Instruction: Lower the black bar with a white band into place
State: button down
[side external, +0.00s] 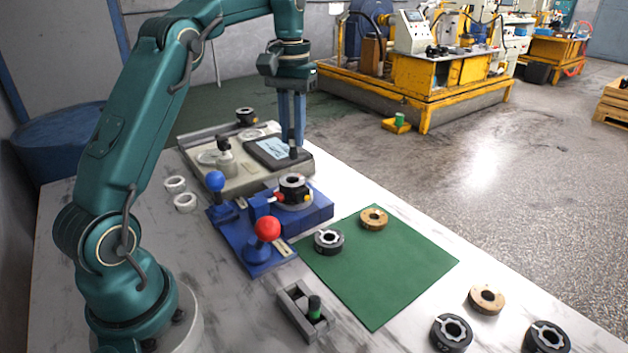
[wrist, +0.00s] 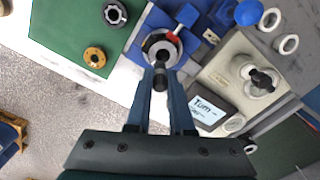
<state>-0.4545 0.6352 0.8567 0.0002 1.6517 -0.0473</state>
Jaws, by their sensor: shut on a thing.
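My gripper (side external: 292,141) is shut on a dark bar (side external: 293,153), whose lower end sticks out just below the fingertips. In the wrist view the bar (wrist: 160,82) sits between the two fingertips, pointing away from the camera; its white band cannot be made out. The blue fixture (side external: 318,213) holds a black and silver ring part (side external: 294,186) with an open centre. In the wrist view this ring (wrist: 161,46) appears just beyond the bar. In the side view the bar is held up behind the fixture, apart from it.
A grey tester with a screen (side external: 270,150) stands behind the fixture. A red ball knob (side external: 267,229) and blue ball knob (side external: 215,181) rise beside it. A green mat (side external: 385,270) carries two rings. A small grey tray (side external: 291,304) sits in front.

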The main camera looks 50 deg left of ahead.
aim_at(291, 150)
jog(key=shift+s+a+f, duration=0.15)
jog(key=shift+a+f, duration=0.1)
jog(key=shift+f, duration=1.6)
jog(key=shift+f, duration=0.8)
dwell(1.0)
jog(key=shift+f, duration=0.2)
jog(key=shift+f, duration=0.45)
dwell(0.6)
jog(key=shift+c, duration=1.6)
grip_release()
